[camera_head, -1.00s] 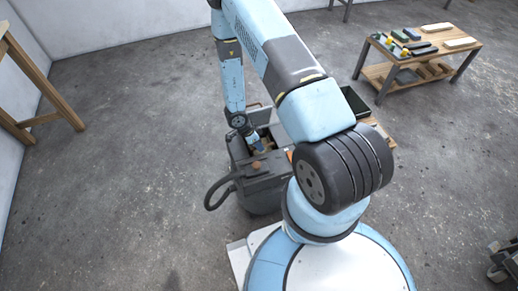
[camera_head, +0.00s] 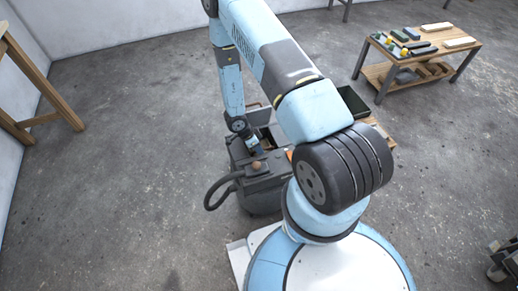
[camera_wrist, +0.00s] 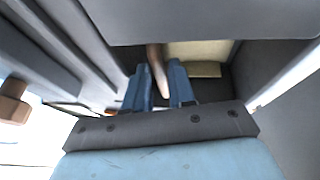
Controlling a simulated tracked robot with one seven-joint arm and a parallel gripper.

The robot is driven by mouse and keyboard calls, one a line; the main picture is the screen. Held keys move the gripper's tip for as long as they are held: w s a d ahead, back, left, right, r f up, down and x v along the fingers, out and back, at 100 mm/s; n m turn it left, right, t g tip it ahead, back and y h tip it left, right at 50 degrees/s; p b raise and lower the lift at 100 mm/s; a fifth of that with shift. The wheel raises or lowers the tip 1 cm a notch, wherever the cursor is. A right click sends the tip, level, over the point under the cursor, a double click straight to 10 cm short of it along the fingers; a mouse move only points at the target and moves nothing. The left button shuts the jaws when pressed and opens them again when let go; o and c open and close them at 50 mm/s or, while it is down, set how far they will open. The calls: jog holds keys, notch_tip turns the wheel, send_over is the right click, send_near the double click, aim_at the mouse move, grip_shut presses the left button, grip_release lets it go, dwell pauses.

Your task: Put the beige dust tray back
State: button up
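The dark grey machine (camera_head: 262,193) with a hose stands on the floor beside my base in the head view. My gripper (camera_head: 254,148) reaches down into its open top; the fingers are small and partly hidden there. In the wrist view two blue fingers of my gripper (camera_wrist: 162,75) stand a little apart. A narrow brown-to-beige piece (camera_wrist: 158,72) lies between them; whether they press on it is unclear. A beige surface (camera_wrist: 205,52), likely the beige dust tray, shows just beyond the right finger inside a dark cavity. Most of it is hidden by the grey edge above.
Grey walls and ridges of the machine close in around the fingers in the wrist view. A brown knob (camera_head: 256,165) sits on the machine's lid. A dark tray (camera_head: 353,101) stands to the right. A wooden bench (camera_head: 464,52) holds several items.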

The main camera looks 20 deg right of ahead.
jog(key=v, duration=1.1)
jog(key=shift+a+r, duration=0.2)
jog(key=shift+r, duration=0.05)
